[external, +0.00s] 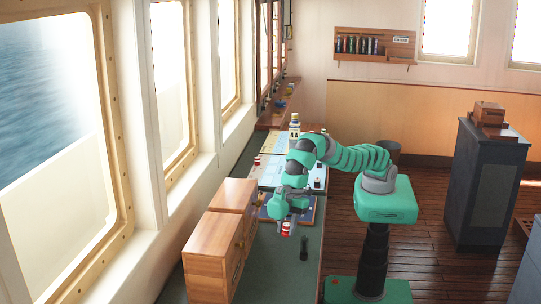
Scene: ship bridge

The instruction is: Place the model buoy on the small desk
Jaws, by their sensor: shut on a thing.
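My gripper (287,219) is low over the near part of the long green-topped counter (283,275). It is shut on a small red-and-white object, which looks like the model buoy (286,230). I cannot tell whether the buoy touches the counter. The picture does not make clear which piece is the small desk; a dark cabinet-like stand (483,190) at the right has a flat top with a brown wooden box (488,115) on it.
Wooden cabinets (222,245) stand left of my gripper, along the windows. A dark upright object (303,248) is just right of the buoy. Charts (268,174) and a yellow-and-white bottle-like item (294,127) are farther back. Open plank floor (430,235) lies between my base and the dark stand.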

